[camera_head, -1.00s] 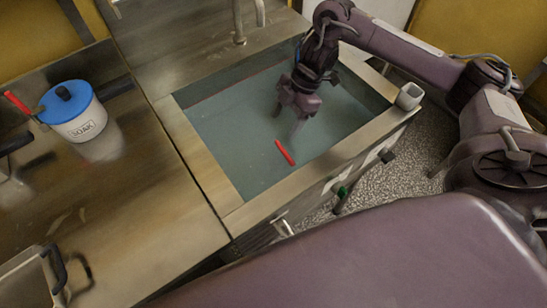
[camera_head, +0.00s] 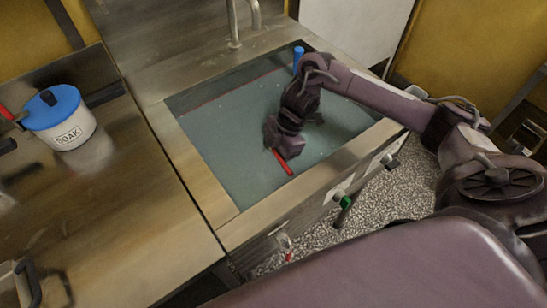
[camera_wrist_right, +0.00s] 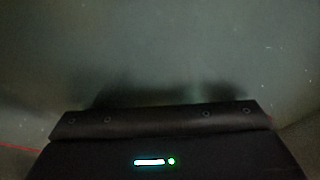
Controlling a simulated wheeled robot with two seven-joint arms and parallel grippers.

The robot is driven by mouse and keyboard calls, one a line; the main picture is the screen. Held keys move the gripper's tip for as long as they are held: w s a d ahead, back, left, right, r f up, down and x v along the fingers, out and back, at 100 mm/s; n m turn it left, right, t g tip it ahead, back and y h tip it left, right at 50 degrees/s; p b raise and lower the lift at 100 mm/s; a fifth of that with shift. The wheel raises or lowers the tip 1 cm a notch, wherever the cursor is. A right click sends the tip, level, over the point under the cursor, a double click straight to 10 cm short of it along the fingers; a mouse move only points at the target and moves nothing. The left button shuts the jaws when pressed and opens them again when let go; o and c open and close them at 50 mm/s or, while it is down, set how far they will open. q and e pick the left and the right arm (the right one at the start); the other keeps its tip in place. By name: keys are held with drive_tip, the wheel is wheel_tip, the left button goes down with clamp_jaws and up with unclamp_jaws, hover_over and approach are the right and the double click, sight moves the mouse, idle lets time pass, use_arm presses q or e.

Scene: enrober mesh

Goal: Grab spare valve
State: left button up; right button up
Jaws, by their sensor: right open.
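A red stick-like piece (camera_head: 284,164), perhaps the handle of the spare valve, is in the basin (camera_head: 228,172) of greenish water. My right gripper (camera_head: 281,148) is over the basin, directly at the red piece and covering its upper end; I cannot tell whether they touch. The gripper is open. In the right wrist view, the dark gripper body fills the bottom, and a thin red line (camera_wrist_right: 18,147) shows at the left edge; the fingertips are hidden. My left gripper is out of view.
A white pot marked SOAK (camera_head: 68,128) with a blue lid stands on the left metal counter (camera_head: 110,205). A faucet (camera_head: 252,20) rises behind the basin. A blue object (camera_head: 298,55) is at its back edge. A green-handled valve (camera_head: 345,202) is on the front.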

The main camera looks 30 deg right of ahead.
drive_tip(key=c, duration=1.4)
drive_tip(key=shift+r, duration=0.1)
